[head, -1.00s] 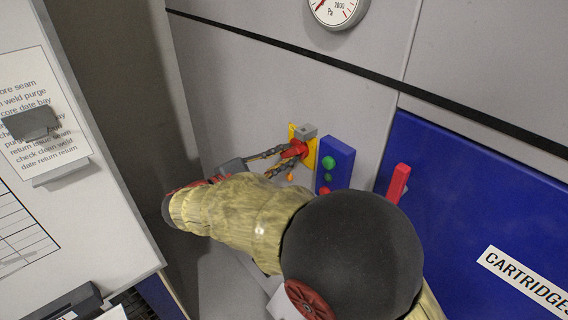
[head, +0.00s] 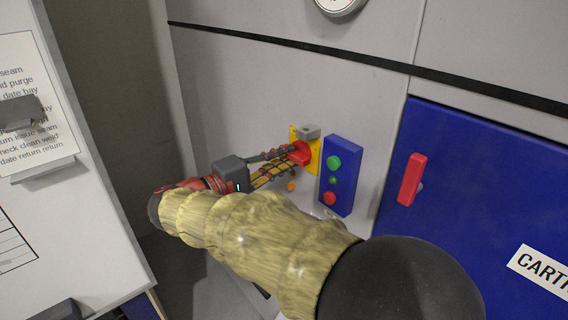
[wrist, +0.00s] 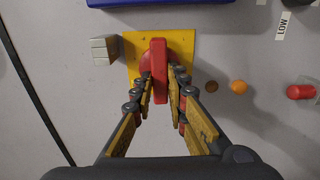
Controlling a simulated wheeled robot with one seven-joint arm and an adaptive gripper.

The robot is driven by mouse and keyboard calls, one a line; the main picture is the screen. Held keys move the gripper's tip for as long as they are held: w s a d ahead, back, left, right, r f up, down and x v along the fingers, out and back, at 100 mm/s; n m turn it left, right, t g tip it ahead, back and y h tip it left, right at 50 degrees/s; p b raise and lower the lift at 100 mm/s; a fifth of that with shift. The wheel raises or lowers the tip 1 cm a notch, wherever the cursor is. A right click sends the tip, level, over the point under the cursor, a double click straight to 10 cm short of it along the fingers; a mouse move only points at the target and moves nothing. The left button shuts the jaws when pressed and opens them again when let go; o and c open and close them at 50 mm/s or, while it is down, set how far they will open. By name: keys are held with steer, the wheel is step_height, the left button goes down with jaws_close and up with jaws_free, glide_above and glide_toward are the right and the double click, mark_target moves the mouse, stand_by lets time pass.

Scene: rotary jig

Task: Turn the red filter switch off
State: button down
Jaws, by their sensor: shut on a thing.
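The red switch (head: 302,152) sits on a yellow plate (head: 316,166) on the grey panel in the head view. In the wrist view its red handle (wrist: 159,72) stands as an upright bar in front of the yellow plate (wrist: 185,44). My gripper (head: 291,160) reaches it from the left in the head view. In the wrist view my gripper (wrist: 159,84) has one finger on each side of the handle, shut on it. The fingers partly hide the switch in the head view.
A grey block (head: 309,131) adjoins the plate. A blue box (head: 342,170) with green and red buttons stands right of it. An orange lamp (wrist: 238,86) and a red knob (wrist: 301,91) are near in the wrist view. A red handle (head: 411,180) is on the blue door (head: 480,190).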

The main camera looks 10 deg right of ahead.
stand_by(0.5)
steer(key=c, duration=1.8)
jaws_free()
steer(key=shift+o, duration=0.2)
steer(key=v, duration=1.2)
